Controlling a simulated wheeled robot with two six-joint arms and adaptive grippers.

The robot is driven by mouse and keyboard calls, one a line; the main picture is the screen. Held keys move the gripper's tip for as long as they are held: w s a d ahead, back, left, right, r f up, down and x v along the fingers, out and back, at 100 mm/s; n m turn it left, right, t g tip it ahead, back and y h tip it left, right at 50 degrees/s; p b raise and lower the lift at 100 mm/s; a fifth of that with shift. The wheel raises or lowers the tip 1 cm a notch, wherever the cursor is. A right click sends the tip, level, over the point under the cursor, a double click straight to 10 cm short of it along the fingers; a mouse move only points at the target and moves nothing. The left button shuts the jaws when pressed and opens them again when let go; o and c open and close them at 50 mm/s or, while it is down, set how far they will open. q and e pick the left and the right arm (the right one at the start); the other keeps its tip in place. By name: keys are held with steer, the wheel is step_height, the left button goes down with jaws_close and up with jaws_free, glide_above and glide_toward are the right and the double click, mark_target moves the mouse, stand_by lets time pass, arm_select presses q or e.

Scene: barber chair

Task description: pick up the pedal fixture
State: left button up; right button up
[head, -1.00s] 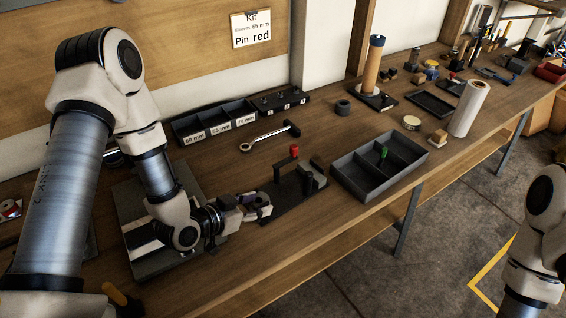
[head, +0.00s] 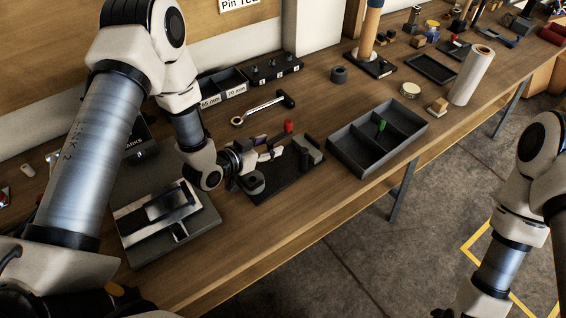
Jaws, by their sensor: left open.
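The pedal fixture, as I take it, is a dark base plate (head: 288,182) with upright blocks and a round part at its left end. A red-tipped upright piece (head: 288,127) rises at its back. My left gripper (head: 276,153) is open and reaches over the left part of the fixture, its fingers pointing right toward the upright blocks. The gripper hides part of the fixture, and I cannot tell whether it touches it. My right arm shows at the right edge, but its gripper is out of view.
A dark divided tray (head: 350,158) with a green piece (head: 381,125) stands right of the fixture. A ratchet wrench (head: 262,110) lies behind. A grey plate with a metal part (head: 160,213) is at left. A white roll (head: 472,75) stands farther right.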

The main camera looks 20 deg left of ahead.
arm_select(q)
jaws_close()
steer(key=shift+r, duration=0.15)
